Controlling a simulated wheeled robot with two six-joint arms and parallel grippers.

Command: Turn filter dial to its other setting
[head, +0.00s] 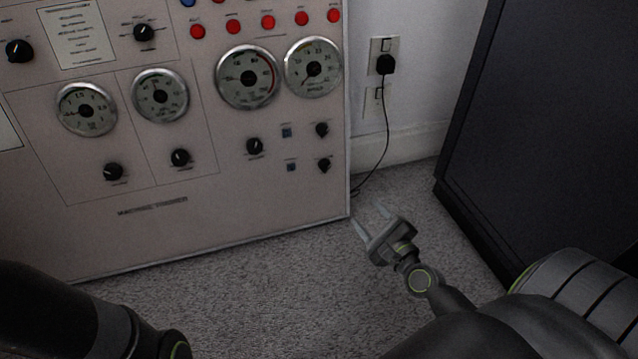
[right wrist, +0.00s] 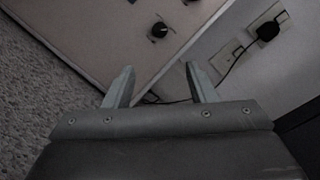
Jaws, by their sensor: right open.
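A pale control panel (head: 215,210) carries several black dials with pointer marks. Dials in its lower row include one at the left (head: 113,172), one in the middle (head: 180,157) and one further right (head: 254,146). The labels are too small to read, so I cannot tell which is the filter dial. My right gripper (head: 370,214) is open and empty, below and right of the panel's lower right corner, apart from every dial. In the right wrist view a black knob (right wrist: 159,30) shows beyond the open fingers (right wrist: 160,72). My left gripper is out of view; only its arm shows.
Round gauges (head: 248,77) and red buttons (head: 267,22) sit above the dials. A wall outlet (head: 384,50) with a plugged black cord (head: 384,120) is right of the panel. A dark cabinet (head: 560,130) stands at the right. Carpet (head: 250,290) before the panel is clear.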

